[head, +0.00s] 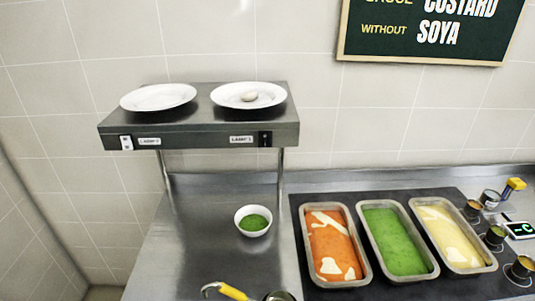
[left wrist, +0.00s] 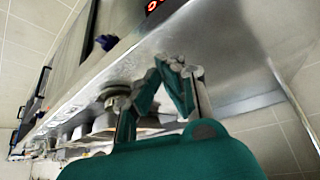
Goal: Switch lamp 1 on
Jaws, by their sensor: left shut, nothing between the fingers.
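The metal lamp shelf (head: 190,135) stands on posts at the back left of the counter in the head view. Its front edge carries a white switch (head: 127,142) beside the left label (head: 149,141) and a dark switch (head: 265,138) beside the right label (head: 242,139). Both labels seem to read LAMP, but their numbers are too small to tell surely. My left gripper (left wrist: 170,64) shows in the left wrist view, its fingertips together and empty, apart from any switch in sight. Neither gripper shows in the head view.
Two white plates (head: 158,97) (head: 249,95) sit on the shelf, the right one holding a small pale item. A bowl of green sauce (head: 253,220) stands below. Pans of orange (head: 335,248), green and yellow food are at right. A yellow-handled ladle (head: 233,292) lies in front.

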